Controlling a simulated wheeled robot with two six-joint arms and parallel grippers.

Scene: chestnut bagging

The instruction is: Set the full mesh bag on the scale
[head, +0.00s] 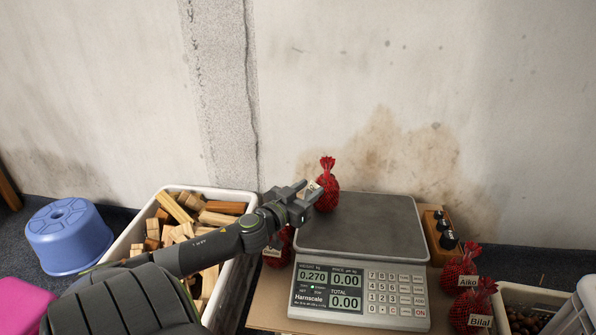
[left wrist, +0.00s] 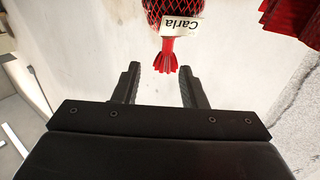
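A full red mesh bag (head: 327,187) stands upright at the back left of the grey scale plate (head: 365,232). The scale display (head: 327,287) reads 0.270. My left gripper (head: 312,193) is beside the bag on its left and partly overlaps its tag. In the left wrist view, my left gripper (left wrist: 160,72) is open and empty, with its fingers apart. The bag (left wrist: 170,14) with a tag reading Carla lies just beyond the fingertips, its red gathered end pointing toward the gap. My right gripper is not in view.
Another red bag (head: 278,250) sits left of the scale, partly behind my arm. Bags tagged Aiko (head: 459,269) and Bilal (head: 472,304) are at right, near a wooden weight block (head: 436,237) and a chestnut crate (head: 539,294). A wood-filled crate (head: 122,241) and blue stool (head: 68,240) are left.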

